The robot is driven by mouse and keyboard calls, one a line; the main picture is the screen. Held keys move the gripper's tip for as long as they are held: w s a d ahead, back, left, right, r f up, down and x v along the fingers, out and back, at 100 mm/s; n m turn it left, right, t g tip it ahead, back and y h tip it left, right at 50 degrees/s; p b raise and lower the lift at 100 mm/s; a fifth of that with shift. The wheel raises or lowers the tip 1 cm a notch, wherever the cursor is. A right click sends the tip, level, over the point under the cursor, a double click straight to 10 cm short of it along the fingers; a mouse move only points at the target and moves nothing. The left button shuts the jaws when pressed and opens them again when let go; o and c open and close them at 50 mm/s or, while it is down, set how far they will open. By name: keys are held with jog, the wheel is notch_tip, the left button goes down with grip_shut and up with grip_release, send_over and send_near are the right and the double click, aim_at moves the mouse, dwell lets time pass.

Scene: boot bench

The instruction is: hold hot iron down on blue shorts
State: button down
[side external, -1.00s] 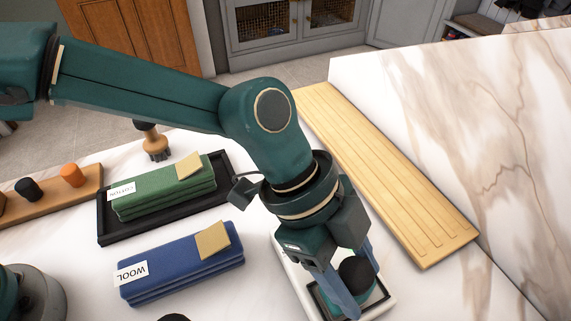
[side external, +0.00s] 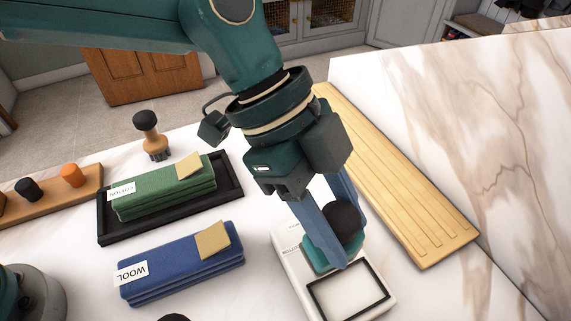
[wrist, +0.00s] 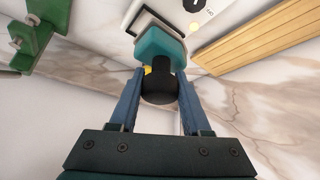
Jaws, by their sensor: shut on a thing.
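The iron, a teal block (side external: 321,254) with a black round knob (side external: 342,221), is held in my gripper (side external: 348,238). My gripper's two blue fingers are shut on the knob; the wrist view shows them on either side of it (wrist: 160,88). The iron is above the white stand (side external: 288,243), whose black-framed pad is bare. The blue shorts (side external: 180,268) are a folded stack with a WOOL label and a tan patch (side external: 213,241), lying on the marble to the left of the stand. Nothing rests on the patch.
Green folded cloth (side external: 160,191) labelled COTTON lies in a black tray (side external: 114,232) behind the blue shorts. A wooden brush (side external: 152,138) stands behind the tray. A wooden rack (side external: 52,196) with knobs is at left. A grooved wooden board (side external: 400,180) lies at right. Marble between shorts and stand is clear.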

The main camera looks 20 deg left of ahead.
jog(key=w+a+r, duration=0.4)
jog(key=a+r, duration=0.1)
jog(key=a, duration=0.2)
jog(key=shift+s+a+f+m+g+y, duration=0.25)
jog(key=shift+s+a+f+m+g, duration=0.3)
jog(key=shift+s+a+f+m, duration=0.7)
jog(key=shift+s+a+f+m+g+y, duration=0.2)
jog(key=shift+s+a+f+m+g, duration=0.45)
jog(key=shift+a+f, duration=1.1)
jog(key=shift+s+a+f+m+g+y, duration=0.25)
jog(key=shift+s+a+f+m+g, duration=0.15)
jog(key=shift+s+a+f+m, duration=0.9)
jog(key=shift+w+a+f, duration=0.1)
jog(key=shift+a+f, duration=0.05)
jog(key=shift+f, duration=0.3)
jog(key=shift+w+a+f, duration=0.1)
jog(key=shift+f, duration=0.3)
dwell(2.2)
